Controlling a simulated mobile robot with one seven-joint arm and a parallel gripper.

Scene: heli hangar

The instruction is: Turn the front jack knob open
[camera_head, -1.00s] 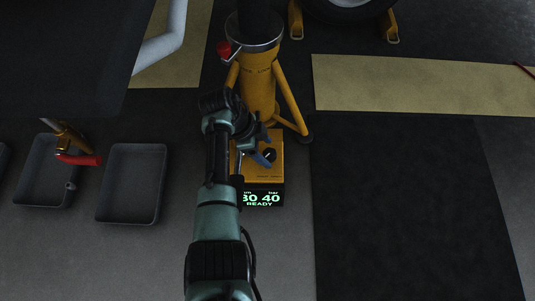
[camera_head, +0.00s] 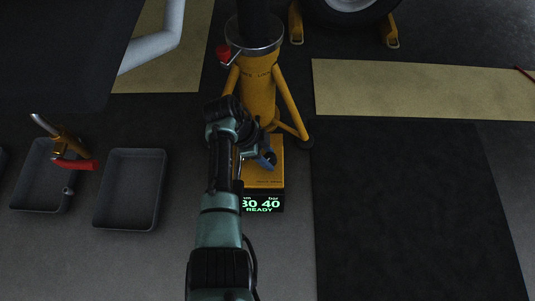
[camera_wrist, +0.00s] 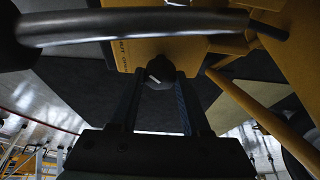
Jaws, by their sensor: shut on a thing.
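The front jack (camera_head: 258,98) is a yellow column on splayed legs, with a yellow control box (camera_head: 264,180) at its foot. The box's display (camera_head: 261,204) shows green digits and READY, its left edge hidden by my arm. My gripper (camera_head: 266,159) is over the box's top. In the wrist view, the small dark knob (camera_wrist: 160,71) sits on the yellow panel (camera_wrist: 128,52), between the tips of my gripper (camera_wrist: 159,82). The fingers are shut on it. In the head view, the gripper hides the knob.
A dark bar (camera_wrist: 130,25) crosses the wrist view close to the gripper. A red knob (camera_head: 223,54) sticks out from the jack's upper left. Grey trays (camera_head: 130,190) and a red-handled part (camera_head: 75,163) lie left. A black mat (camera_head: 410,210) lies right.

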